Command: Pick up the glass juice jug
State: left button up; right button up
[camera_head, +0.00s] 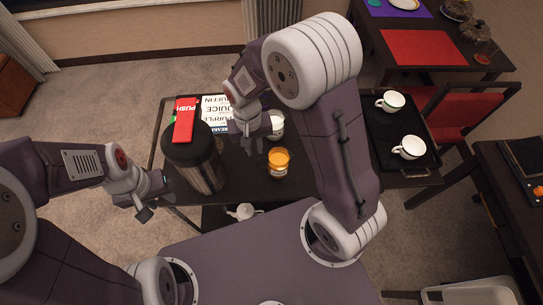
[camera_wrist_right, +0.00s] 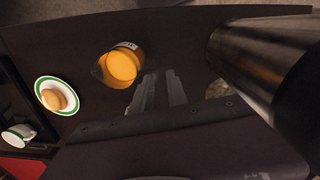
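The glass juice jug (camera_head: 279,162), filled with orange juice, stands on the dark minibar table. It also shows in the right wrist view (camera_wrist_right: 120,68), left of the fingers. My right gripper (camera_head: 250,148) is just left of the jug in the head view. Its two fingers (camera_wrist_right: 160,92) show a gap with nothing between them in the wrist view. My left gripper (camera_head: 152,203) is empty with its fingers apart, off the table's left side and well away from the jug.
A large dark dispenser (camera_head: 194,160) with a red "PUSH" sign (camera_head: 185,119) stands left of my right gripper. A black tray (camera_head: 388,144) with two white cups is on the right. My right forearm hides part of the table.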

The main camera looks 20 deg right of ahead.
aim_at(257, 160)
jog(key=f, duration=0.1)
jog(key=s+f, duration=0.1)
jog(key=f, duration=0.1)
jog(key=shift+f, duration=0.15)
jog(key=shift+w+d+f, duration=0.1)
jog(key=shift+w+f, duration=0.15)
jog(key=shift+f, duration=0.2)
jog(key=f, duration=0.4)
jog(key=shift+s+d, duration=0.15)
jog(key=shift+s, duration=0.2)
jog(key=shift+w+f, duration=0.2)
jog(key=shift+f, duration=0.15)
grip_shut()
jog(key=shift+r, duration=0.1)
